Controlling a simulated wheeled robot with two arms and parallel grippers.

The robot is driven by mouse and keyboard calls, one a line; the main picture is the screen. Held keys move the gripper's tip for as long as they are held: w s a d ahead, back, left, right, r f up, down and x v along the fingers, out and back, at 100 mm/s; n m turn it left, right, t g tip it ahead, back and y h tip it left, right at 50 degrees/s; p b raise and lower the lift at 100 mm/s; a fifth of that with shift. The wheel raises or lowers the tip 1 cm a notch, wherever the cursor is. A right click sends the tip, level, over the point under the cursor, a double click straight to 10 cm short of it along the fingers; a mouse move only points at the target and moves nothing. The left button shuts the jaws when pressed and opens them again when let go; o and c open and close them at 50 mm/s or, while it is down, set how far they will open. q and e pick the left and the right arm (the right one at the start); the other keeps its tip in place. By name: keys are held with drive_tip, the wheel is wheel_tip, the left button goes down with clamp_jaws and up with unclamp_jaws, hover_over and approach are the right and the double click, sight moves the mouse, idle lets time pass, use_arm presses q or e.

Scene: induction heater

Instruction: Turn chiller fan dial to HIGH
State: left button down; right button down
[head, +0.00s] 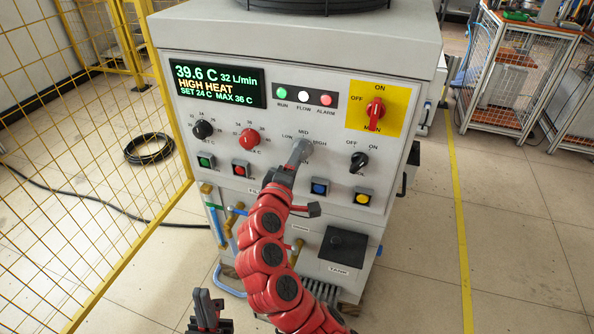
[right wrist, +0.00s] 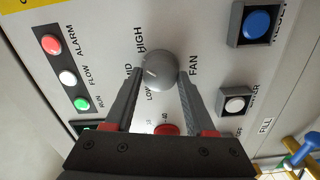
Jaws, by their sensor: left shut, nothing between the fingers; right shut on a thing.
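The grey round fan dial (right wrist: 158,70) sits on the chiller's front panel (head: 326,187), with LOW, MID and HIGH printed around it. In the right wrist view its short pale mark faces the MID side; its exact setting is hard to tell. My right gripper (head: 299,150) is at the dial, and its fingertips (right wrist: 160,74) are shut on opposite sides of it. In the head view the gripper mostly hides the dial. My left gripper (head: 207,310) is shut and empty, low at the bottom of the head view, away from the panel.
The display (head: 219,84) reads 39.6 C and HIGH HEAT. A black dial (head: 203,129), a red dial (head: 249,137), a black switch (head: 359,161) and a red main switch (head: 375,113) surround the fan dial. Push buttons sit below. A yellow fence (head: 95,170) stands at left.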

drive_tip(key=shift+m+b, duration=1.9)
drive_tip(key=shift+b, duration=0.2)
drive_tip(key=shift+c, duration=1.2)
unclamp_jaws()
drive_tip(key=p+v, duration=0.1)
drive_tip(key=v, duration=1.6)
drive_tip(key=shift+s, duration=0.2)
